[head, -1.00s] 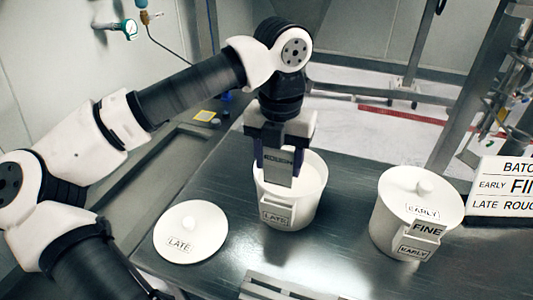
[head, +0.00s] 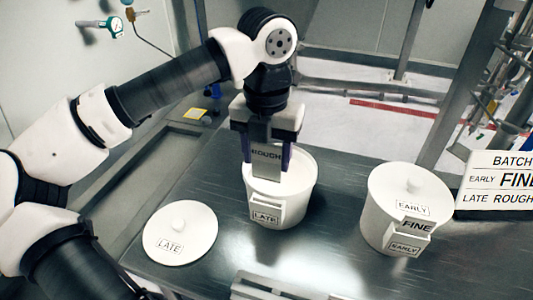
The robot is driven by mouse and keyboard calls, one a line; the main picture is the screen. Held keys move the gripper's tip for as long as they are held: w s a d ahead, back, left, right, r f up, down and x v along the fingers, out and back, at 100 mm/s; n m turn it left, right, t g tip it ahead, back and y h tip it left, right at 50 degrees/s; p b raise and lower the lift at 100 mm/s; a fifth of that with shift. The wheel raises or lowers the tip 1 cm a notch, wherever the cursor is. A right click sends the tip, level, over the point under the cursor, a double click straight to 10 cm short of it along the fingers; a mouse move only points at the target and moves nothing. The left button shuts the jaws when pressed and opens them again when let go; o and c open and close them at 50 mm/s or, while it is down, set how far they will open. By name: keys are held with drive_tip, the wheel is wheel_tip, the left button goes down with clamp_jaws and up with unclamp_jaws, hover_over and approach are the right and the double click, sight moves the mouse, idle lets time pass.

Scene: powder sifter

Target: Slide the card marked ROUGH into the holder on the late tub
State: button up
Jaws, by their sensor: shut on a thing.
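My gripper (head: 267,160) is shut on a grey card marked ROUGH (head: 266,155). It holds the card upright at the front side of the open white late tub (head: 301,200). The tub has a holder (head: 267,203) on its front, with a LATE label (head: 265,217) below. The card's lower edge is close above the holder; I cannot tell whether it touches or has entered it. Part of the tub's rim and opening is hidden behind the card and my gripper.
The late lid (head: 180,232) lies flat to the left. The lidded early tub (head: 385,205) stands to the right with a FINE card (head: 416,226) in its holder. A batch sign (head: 499,182) is at the far right. A metal rack (head: 262,286) lies at the front edge.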

sight(267, 193)
drive_tip(key=shift+f+b, duration=4.45)
drive_tip(key=shift+f, duration=0.05)
drive_tip(key=shift+f+b, duration=0.8)
drive_tip(key=shift+f, duration=0.15)
drive_tip(key=o, duration=1)
drive_tip(key=shift+o, duration=0.2)
drive_tip(key=shift+r, duration=0.1)
